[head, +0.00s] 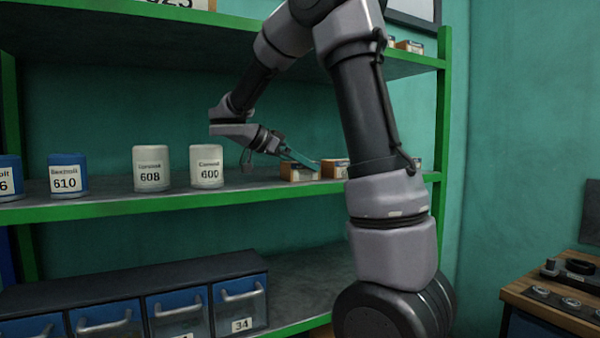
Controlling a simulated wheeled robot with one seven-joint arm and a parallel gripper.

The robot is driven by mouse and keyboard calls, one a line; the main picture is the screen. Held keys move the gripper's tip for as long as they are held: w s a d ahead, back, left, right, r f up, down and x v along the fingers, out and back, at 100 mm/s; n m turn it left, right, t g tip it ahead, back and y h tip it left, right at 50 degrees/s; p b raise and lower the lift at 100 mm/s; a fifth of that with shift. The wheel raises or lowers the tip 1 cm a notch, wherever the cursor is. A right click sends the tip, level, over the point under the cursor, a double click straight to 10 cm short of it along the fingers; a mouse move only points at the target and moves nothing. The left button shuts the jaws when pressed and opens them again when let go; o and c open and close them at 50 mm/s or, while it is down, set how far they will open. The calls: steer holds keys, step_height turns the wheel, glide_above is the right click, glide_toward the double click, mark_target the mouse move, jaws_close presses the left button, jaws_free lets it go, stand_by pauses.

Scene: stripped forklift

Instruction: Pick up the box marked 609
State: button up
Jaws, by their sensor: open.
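Small brown and white cartons stand on the middle green shelf: one nearer carton (300,173) and another carton (335,169) to its right, partly hidden by my arm. I cannot read a number on either. My gripper (300,158) is open, its teal fingers close above the nearer carton; I cannot tell whether they touch it. A white canister (206,167) to the left on this shelf has a label that reads like 600 or 609; its last digit is unclear.
A white canister marked 608 (148,169) and a blue canister marked 610 (68,175) stand farther left. Blue drawers (240,305) sit on the shelf below. The upper shelf (250,30) spans above. A wooden bench (555,313) is at lower right.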

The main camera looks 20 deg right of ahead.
steer(key=shift+x, duration=1.3)
steer(key=shift+r, duration=0.1)
steer(key=c, duration=1.4)
